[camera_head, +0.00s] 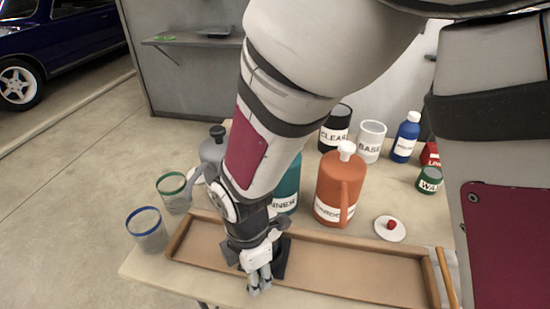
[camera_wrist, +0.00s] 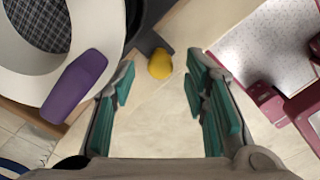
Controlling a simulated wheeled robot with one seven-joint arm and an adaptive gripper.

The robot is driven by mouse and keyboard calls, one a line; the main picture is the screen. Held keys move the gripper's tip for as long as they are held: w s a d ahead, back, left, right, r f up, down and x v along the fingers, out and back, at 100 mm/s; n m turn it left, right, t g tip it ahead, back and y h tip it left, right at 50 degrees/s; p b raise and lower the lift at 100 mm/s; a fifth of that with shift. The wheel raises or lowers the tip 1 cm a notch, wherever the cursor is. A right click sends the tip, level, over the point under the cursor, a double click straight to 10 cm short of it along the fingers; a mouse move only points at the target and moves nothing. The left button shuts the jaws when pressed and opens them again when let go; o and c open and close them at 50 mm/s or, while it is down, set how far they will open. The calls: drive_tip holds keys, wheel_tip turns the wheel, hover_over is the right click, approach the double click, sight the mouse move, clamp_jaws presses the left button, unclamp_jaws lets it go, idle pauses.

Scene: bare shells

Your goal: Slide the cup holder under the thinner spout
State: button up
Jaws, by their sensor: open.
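A dark piece (camera_head: 283,260), apparently the cup holder, stands in the long wooden tray and is mostly hidden behind my gripper (camera_head: 259,284). In the wrist view a dark grey part (camera_wrist: 146,38) with a yellow knob (camera_wrist: 160,64) lies just beyond my open fingers (camera_wrist: 158,85). Beside it is a large white ring with a purple tab (camera_wrist: 75,85) and a checked inside. The knob is in line with the gap, and I see nothing held. The teal jug (camera_head: 287,190), with a label ending "NNER", is half hidden by my arm. Its spout is not visible.
The wooden tray (camera_head: 360,290) runs along the table's front, clear to the right. An orange jug (camera_head: 330,185) and a grey jug (camera_head: 210,148) stand behind it. Green-rimmed (camera_head: 172,190) and blue-rimmed (camera_head: 147,232) clear cups are at left. A red-knobbed white disc (camera_head: 390,229) lies right.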

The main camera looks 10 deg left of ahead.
wheel_tip(320, 180, up, 11)
drive_tip(key=shift+f, duration=0.2)
idle(0.3)
drive_tip(key=d+r+m+t+p, duration=0.2)
drive_tip(key=d+r+m+p, duration=0.1)
drive_tip(key=d+r+m, duration=1.05)
drive_tip(key=s+d+r+m+t+p, duration=0.1)
drive_tip(key=s+d+r+m, duration=0.2)
drive_tip(key=d+m, duration=0.3)
drive_tip(key=s+d+r+m+t+p, duration=0.1)
drive_tip(key=s+d+r+m, duration=0.2)
drive_tip(key=s+d+m, duration=0.3)
drive_tip(key=d, duration=0.3)
drive_tip(key=shift+r+m+p, duration=0.15)
drive_tip(key=shift+m+p, duration=0.2)
drive_tip(key=shift+p, duration=0.05)
